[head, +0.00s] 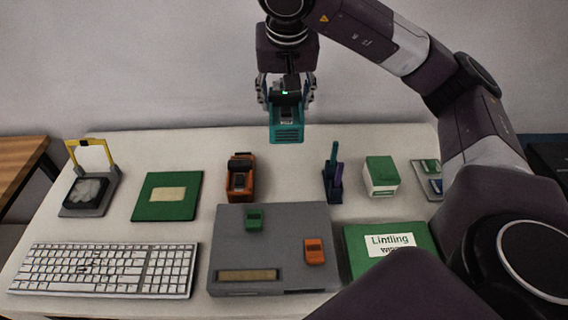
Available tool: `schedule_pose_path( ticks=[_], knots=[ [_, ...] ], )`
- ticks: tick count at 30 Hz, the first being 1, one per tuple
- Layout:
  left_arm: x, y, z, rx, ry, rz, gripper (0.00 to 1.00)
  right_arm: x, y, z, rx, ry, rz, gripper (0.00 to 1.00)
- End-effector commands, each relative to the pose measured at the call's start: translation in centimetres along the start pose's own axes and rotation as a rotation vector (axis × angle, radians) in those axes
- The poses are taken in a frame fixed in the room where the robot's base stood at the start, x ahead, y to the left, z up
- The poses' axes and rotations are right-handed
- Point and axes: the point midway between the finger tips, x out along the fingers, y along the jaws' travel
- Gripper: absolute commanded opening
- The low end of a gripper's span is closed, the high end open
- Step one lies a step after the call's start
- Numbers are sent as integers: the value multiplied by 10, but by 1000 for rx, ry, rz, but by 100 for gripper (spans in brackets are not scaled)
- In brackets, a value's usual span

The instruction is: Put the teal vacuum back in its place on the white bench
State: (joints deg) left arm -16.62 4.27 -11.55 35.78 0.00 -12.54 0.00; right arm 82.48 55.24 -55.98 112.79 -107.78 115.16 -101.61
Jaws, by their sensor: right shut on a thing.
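My right gripper (286,92) is above the back of the white bench (110,225). It points down and is shut on a small teal vacuum (286,132). The vacuum hangs upright below the fingers, apart from the bench top, with the pale wall behind it. The fingers hide its upper part. An empty-looking green pad (167,197) with a beige patch lies flat on the bench's left half. I cannot tell from this view which spot is the vacuum's place. My left gripper is not in view.
An orange device (240,178), a teal and purple upright holder (333,175) and a green-white box (382,176) stand along the middle. A grey box (271,275), keyboard (105,270) and Lintling box (390,246) lie in front. A yellow-framed stand (90,185) is at left. The back strip is clear.

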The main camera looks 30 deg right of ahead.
Motion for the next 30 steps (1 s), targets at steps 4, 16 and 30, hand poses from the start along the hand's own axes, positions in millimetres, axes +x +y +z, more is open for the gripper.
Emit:
schedule_pose_path(
  ticks=[4,16,30],
  knots=[
    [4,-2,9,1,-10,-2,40,11,-1,5,-2,-2,0,31],
    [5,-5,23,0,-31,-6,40,94,0,40,-1,-5,4,31],
    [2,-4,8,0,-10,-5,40,151,-1,62,0,0,0,31]
  ],
)
